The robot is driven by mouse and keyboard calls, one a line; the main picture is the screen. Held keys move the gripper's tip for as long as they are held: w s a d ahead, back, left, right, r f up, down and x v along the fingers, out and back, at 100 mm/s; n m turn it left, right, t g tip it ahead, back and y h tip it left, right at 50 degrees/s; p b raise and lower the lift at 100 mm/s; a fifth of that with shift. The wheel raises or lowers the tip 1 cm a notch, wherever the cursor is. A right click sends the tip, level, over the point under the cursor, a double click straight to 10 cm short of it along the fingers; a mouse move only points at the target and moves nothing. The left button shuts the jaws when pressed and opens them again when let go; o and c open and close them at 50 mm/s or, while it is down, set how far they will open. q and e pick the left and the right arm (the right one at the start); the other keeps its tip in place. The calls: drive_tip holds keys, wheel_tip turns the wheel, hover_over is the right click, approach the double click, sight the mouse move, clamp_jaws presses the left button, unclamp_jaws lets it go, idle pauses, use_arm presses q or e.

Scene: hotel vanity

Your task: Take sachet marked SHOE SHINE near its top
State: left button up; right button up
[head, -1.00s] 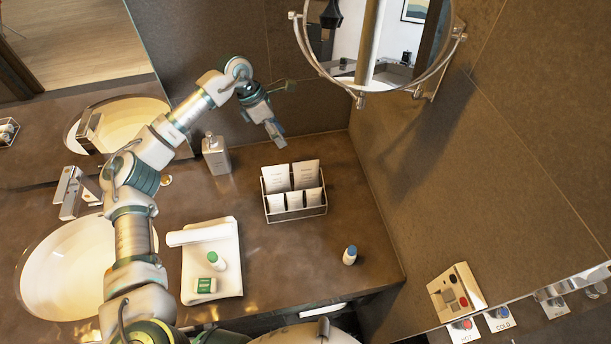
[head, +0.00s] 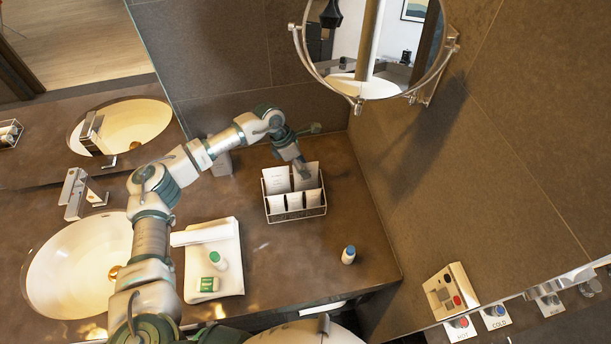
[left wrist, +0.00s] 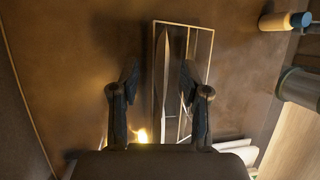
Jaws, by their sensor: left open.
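A wire rack (head: 297,214) on the counter holds two tall sachets at the back and several short ones in front. The print is too small to read, so I cannot tell which is marked SHOE SHINE. My left gripper (head: 303,170) is at the top of the back right sachet (head: 313,177) and partly covers it. The back left sachet (head: 276,181) is clear. In the left wrist view, my left gripper (left wrist: 160,82) is open, with a sachet edge (left wrist: 162,75) seen edge-on between its fingers. The rack's wire rim (left wrist: 208,45) also shows there. My right gripper is out of view.
A blue-capped bottle (head: 348,255) stands right of the rack. A folded towel (head: 228,235) with a green-capped bottle (head: 218,261) and a small green-and-white box (head: 210,284) lies to the left. A dispenser stands behind my left arm. The round mirror (head: 372,85) hangs above.

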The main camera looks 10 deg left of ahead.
use_arm(q)
drive_tip(key=shift+d, duration=0.1)
clamp_jaws()
drive_tip(key=shift+r, duration=0.1)
